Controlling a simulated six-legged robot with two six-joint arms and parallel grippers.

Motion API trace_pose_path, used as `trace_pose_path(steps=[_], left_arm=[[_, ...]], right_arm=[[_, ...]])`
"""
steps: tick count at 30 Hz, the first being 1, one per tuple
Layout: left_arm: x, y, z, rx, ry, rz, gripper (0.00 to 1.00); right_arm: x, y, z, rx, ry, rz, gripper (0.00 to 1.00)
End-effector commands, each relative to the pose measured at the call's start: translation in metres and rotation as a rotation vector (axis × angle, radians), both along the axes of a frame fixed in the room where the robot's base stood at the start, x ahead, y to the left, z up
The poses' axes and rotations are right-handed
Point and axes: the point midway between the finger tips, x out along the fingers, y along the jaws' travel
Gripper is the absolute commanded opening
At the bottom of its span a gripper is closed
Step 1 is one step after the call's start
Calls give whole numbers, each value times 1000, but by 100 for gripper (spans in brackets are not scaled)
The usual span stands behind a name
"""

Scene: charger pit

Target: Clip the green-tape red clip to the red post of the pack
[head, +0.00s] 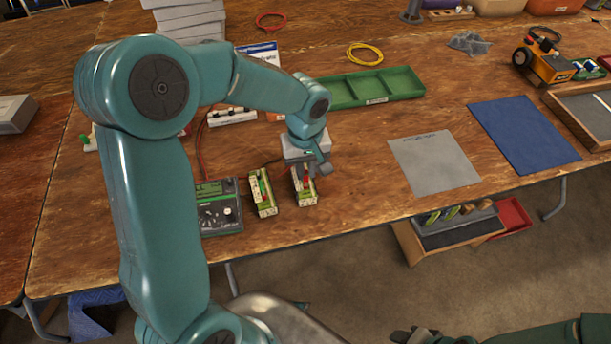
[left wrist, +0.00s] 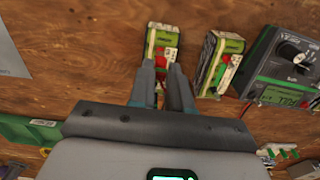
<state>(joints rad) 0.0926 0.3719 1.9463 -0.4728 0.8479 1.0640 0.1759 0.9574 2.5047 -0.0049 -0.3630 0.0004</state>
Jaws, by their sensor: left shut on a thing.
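My left gripper (head: 314,168) is low over the right-hand green-and-cream battery pack (head: 304,190). In the left wrist view its fingers (left wrist: 162,72) are close together at the top of that pack (left wrist: 162,40), with a small red piece, seemingly the red clip (left wrist: 165,60), at the fingertips. The fingers hide much of it; I cannot make out its green tape or whether it touches the red post. A second, similar pack (head: 262,195) stands to the left, also with red on top. My right gripper (head: 418,336) is partly in view at the bottom edge.
A dark green charger box (head: 219,208) with a knob stands left of the packs. A green divided tray (head: 371,88) lies behind. A grey mat (head: 434,163) and a blue mat (head: 523,135) lie to the right. Table is clear between packs and grey mat.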

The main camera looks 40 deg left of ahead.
Motion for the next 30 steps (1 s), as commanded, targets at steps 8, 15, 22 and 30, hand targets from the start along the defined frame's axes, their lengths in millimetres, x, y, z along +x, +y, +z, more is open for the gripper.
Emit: trace_pose_path(steps=[8, 15, 22, 30], left_arm=[[0, 0, 15, 1, -1, 0, 1], [0, 0, 28, 0, -1, 0, 1], [0, 0, 35, -1, -1, 0, 1], [0, 0, 37, -1, -1, 0, 1]], right_arm=[[0, 0, 10, 0, 0, 0, 43], [0, 0, 18, 0, 0, 0, 43], [0, 0, 23, 0, 0, 0, 43], [0, 0, 24, 0, 0, 0, 43]])
